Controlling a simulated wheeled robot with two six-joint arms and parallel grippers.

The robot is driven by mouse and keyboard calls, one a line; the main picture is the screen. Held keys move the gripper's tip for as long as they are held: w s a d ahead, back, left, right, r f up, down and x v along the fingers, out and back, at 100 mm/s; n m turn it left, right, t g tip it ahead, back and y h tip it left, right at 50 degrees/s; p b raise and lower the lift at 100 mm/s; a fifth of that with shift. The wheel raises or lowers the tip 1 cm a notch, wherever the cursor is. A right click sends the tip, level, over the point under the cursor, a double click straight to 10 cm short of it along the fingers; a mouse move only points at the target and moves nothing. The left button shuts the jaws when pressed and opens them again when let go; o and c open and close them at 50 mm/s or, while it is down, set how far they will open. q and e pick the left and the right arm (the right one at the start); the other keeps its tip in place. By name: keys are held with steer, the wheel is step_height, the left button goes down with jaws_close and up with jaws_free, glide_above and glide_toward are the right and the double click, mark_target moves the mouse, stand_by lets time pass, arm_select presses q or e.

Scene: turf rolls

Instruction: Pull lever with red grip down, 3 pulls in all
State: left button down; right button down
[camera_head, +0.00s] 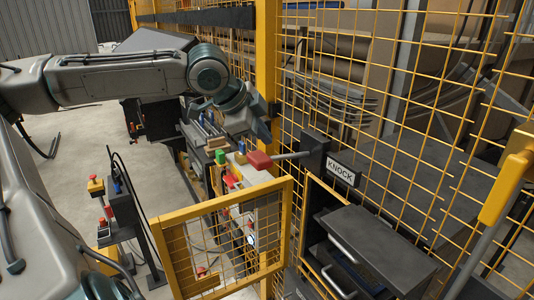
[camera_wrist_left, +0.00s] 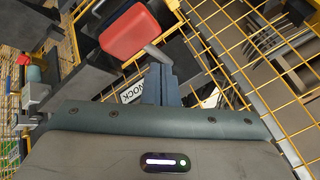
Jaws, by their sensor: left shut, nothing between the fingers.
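The lever's red grip (camera_head: 260,160) sticks out to the left of a dark box on the yellow fence, on a grey rod that lies roughly level in the head view. A white KNOCK sign (camera_head: 341,173) is beside the box. My left gripper (camera_head: 256,131) is just above the red grip in the head view, its fingertips hard to make out there. In the left wrist view the shut, empty fingers (camera_wrist_left: 158,78) point toward the rod, and the red grip (camera_wrist_left: 130,32) is beyond them to the upper left, apparently apart from them. My right gripper is not in view.
A yellow-framed mesh gate (camera_head: 225,200) stands open below the lever. A dark cabinet with handles (camera_head: 365,245) is at lower right. A yellow-gripped lever (camera_head: 505,175) is at far right. Green and red buttons (camera_head: 221,157) are left of the red grip.

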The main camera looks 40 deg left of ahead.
arm_select(q)
step_height(320, 180, up, 3)
steer(key=shift+d+f, duration=0.1)
steer(key=shift+w+d+r, duration=0.2)
steer(key=shift+w+r, duration=0.05)
steer(key=shift+r, duration=0.5)
steer(key=shift+a, duration=0.2)
steer(key=shift+d, duration=0.1)
stand_by(1.7)
